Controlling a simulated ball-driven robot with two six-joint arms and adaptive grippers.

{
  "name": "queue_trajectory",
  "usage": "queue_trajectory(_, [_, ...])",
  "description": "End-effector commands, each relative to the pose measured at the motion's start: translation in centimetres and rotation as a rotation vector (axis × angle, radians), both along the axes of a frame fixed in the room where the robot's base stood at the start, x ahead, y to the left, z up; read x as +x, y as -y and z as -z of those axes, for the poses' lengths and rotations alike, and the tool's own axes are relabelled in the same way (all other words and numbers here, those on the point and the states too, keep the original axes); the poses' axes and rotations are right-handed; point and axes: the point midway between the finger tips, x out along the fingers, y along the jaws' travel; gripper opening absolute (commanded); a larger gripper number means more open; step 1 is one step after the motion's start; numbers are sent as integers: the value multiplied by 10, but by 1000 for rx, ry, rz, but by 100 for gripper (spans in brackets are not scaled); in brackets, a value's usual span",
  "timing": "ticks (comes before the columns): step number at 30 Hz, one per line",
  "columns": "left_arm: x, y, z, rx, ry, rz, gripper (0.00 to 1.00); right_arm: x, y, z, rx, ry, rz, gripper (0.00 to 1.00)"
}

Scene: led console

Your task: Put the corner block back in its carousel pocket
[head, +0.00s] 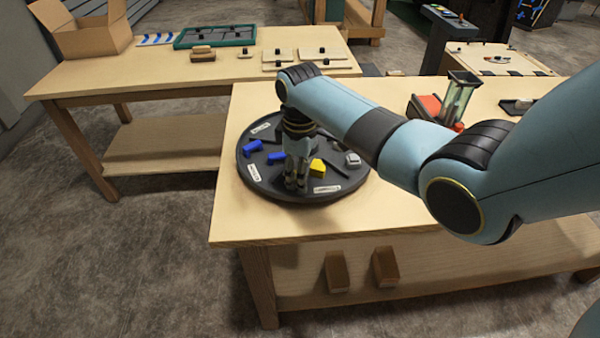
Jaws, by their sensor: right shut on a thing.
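The carousel (276,193) is a round dark disc with white labels, lying on the near table. My right gripper (296,186) points down over its front middle part, with the fingertips low, close to the disc's surface. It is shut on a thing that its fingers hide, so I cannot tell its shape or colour. A yellow block (318,167) sits just right of the fingers. Two blue blocks (254,146) lie left of the gripper, and a grey block (352,159) lies near the right rim. I cannot tell which piece is the corner block. My left gripper is out of view.
The near table (232,222) is bare in front of the carousel. A clear-walled holder (459,97) and a red piece (429,105) stand right of it, beyond my right arm. A second table (90,80) behind carries a cardboard box (92,40) and a green-framed tray (216,36).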

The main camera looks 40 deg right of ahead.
Motion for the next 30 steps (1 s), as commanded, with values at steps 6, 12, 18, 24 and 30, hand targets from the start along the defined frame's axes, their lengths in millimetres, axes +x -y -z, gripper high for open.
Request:
queue_trajectory(6, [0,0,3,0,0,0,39,0,0,5,0,0,0,13])
queue_trajectory(12, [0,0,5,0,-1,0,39,0,0,9,0,1,0,13])
queue_trajectory(18, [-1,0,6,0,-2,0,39,0,0,10,1,1,0,47])
queue_trajectory(24, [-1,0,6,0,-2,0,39,0,-1,10,2,-1,0,61])
queue_trajectory(30, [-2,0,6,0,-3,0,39,-1,-1,10,2,-2,0,61])
